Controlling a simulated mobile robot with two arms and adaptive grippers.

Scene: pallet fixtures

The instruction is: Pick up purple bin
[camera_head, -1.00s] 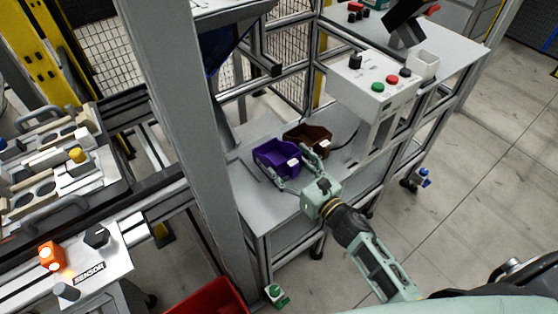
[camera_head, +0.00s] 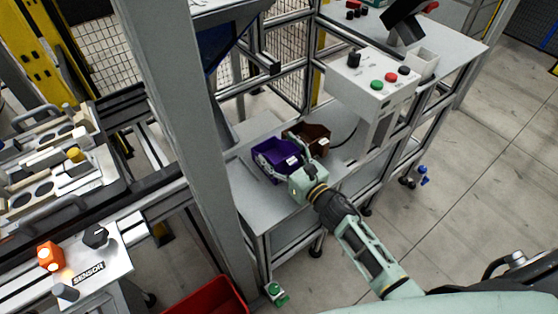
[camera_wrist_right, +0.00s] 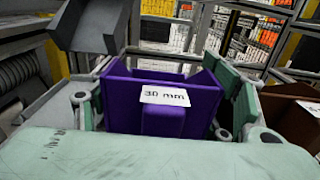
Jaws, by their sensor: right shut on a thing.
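The purple bin (camera_head: 271,158) stands on the grey shelf table, left of the brown bin (camera_head: 314,138). My right gripper (camera_head: 281,160) is at the purple bin, with a finger on each side of it. In the right wrist view the purple bin (camera_wrist_right: 160,100) fills the space between the fingers of my right gripper (camera_wrist_right: 165,105) and carries a white "30 mm" label. The gripper is shut on it. The bin looks upright; whether it is clear of the table cannot be told. My left gripper is not in view.
The brown bin stands close beside the purple one. A grey post (camera_head: 182,130) rises left of the table (camera_head: 262,205). A button box (camera_head: 372,85) stands to the right. A red container (camera_head: 212,298) is on the floor in front.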

